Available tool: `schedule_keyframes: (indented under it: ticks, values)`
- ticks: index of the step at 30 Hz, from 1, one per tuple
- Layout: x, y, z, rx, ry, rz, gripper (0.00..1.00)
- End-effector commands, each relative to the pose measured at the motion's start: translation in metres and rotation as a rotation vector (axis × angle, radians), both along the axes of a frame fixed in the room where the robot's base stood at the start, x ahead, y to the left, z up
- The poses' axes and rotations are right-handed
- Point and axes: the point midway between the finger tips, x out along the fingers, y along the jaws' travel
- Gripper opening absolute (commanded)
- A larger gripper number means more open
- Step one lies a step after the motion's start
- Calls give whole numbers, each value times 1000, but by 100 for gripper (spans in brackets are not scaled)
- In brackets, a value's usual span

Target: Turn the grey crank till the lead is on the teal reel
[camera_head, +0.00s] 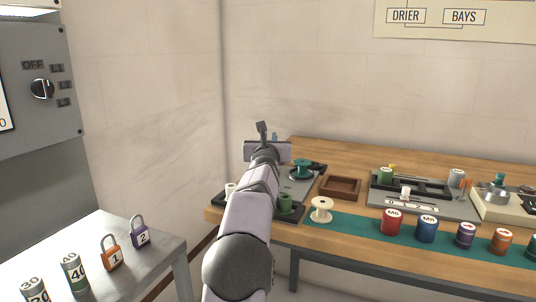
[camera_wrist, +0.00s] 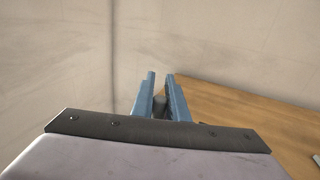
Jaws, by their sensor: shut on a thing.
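The teal reel (camera_head: 301,168) stands on a grey plate (camera_head: 298,186) at the left end of the bench, just right of my arm. My gripper (camera_head: 275,136) is beyond my wrist, at the far left of the bench, and mostly hidden by it in the head view. In the wrist view my gripper's blue fingers (camera_wrist: 161,76) are close together, with a dark grey piece (camera_wrist: 160,104) between them that looks like the grey crank's handle. The rest of the crank is hidden. I cannot tell how much lead is on the reel.
A brown wooden tray (camera_head: 341,188) is right of the reel. A cream spool (camera_head: 321,209), green spool (camera_head: 286,203) and several labelled reels, such as a red one (camera_head: 391,221), stand near the front. A metal table (camera_head: 160,262) with padlocks is at left.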

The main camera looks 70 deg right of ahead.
Motion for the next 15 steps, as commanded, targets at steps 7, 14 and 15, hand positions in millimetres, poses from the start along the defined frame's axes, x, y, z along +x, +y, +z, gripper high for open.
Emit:
schedule_keyframes:
  ticks: [7,14,15]
  values:
    - [-1,-1,-1,-6,-2,-26,0]
    - [-1,-1,2,-5,-2,-34,0]
    - [-1,-1,2,-5,-2,-35,0]
